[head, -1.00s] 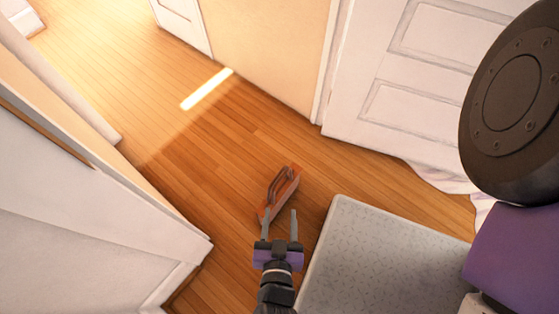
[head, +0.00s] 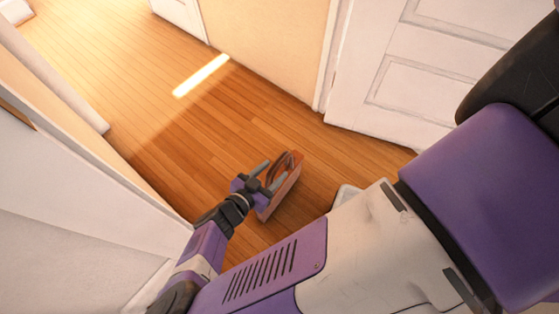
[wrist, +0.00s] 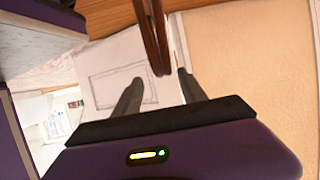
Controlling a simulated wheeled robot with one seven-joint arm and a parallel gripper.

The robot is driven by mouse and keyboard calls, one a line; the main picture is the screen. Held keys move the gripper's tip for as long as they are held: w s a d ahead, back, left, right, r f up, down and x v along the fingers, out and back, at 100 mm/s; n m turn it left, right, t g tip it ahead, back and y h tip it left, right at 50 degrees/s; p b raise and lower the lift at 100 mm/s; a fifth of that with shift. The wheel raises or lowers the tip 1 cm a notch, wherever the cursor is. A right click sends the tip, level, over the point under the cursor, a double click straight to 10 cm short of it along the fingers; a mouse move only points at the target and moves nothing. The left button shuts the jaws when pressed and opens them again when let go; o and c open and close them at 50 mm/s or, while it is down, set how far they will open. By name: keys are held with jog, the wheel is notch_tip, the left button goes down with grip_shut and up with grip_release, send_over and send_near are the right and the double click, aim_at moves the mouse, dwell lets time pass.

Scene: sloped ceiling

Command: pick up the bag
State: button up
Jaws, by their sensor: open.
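The bag (head: 287,189) is a small reddish-brown box-like bag with a dark handle loop, standing on the wooden floor in the head view. My gripper (head: 273,171) is open, with its two fingers over the near side of the bag by the handle. In the wrist view the dark brown handle (wrist: 152,36) hangs into the top of the picture, just beyond the gap between the open fingertips (wrist: 158,76). I cannot tell whether a finger touches the bag. The wrist covers part of the bag in the head view.
A white panelled door (head: 390,75) and beige wall (head: 265,45) stand beyond the bag. A white wall (head: 70,190) is close on the left. Wooden floor (head: 150,95) is clear toward the upper left.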

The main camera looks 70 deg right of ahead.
aim_at(276, 166)
jog(key=x, duration=0.1)
jog(key=b+x, duration=0.1)
jog(key=x, duration=0.1)
jog(key=b+x, duration=0.1)
jog(key=x, duration=0.1)
jog(key=shift+w+d+f, duration=0.1)
jog(key=shift+w, duration=0.25)
grip_shut()
dwell(1.1)
